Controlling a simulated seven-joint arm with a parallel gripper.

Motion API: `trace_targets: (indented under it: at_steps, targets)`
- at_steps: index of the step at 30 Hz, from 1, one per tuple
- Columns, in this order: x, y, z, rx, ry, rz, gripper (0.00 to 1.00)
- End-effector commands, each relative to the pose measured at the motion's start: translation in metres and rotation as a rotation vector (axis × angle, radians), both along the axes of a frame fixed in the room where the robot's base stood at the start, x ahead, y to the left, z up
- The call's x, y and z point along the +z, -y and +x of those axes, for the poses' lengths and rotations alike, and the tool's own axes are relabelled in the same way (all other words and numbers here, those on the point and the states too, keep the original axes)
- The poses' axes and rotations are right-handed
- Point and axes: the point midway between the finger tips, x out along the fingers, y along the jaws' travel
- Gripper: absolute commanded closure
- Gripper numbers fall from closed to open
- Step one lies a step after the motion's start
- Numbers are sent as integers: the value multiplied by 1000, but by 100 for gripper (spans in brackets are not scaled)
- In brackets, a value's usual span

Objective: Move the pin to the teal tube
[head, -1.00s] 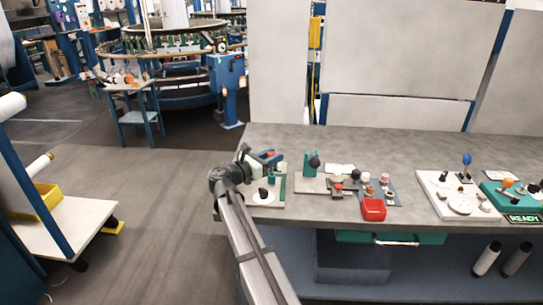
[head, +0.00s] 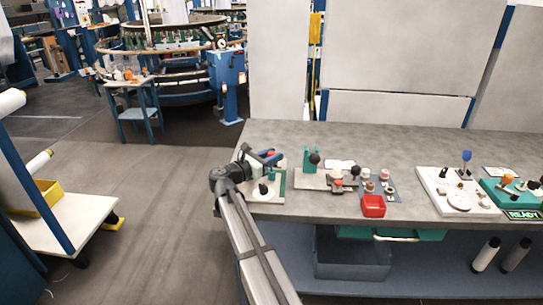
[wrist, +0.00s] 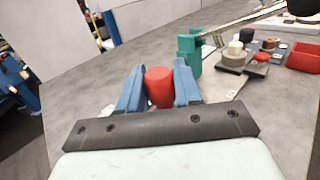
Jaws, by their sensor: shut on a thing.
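My gripper (wrist: 158,80) has blue fingers shut on a red, round-topped piece, seemingly the pin (wrist: 159,88). Only its top and one side show; its lower end is hidden. In the head view my gripper (head: 268,157) is above the left end of the grey bench, and a bit of red shows between its fingers. A teal upright piece (head: 310,160) stands on a pale plate to the right of my gripper. In the wrist view this teal piece (wrist: 189,52) is just beyond the right finger, apart from the pin. I cannot tell whether it is the teal tube.
A white plate with a black knob (head: 263,190) lies below my gripper. Small knobs and a red bin (head: 373,206) are further right, then a white panel with a blue-topped lever (head: 467,157). The back strip of the bench (head: 400,140) is clear.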

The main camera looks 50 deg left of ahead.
Motion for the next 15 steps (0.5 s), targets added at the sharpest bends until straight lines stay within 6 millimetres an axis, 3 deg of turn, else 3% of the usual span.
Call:
trace_targets:
  at_steps: [15]
  targets:
    - [-21, 0, 0, 0, 0, 0, 100]
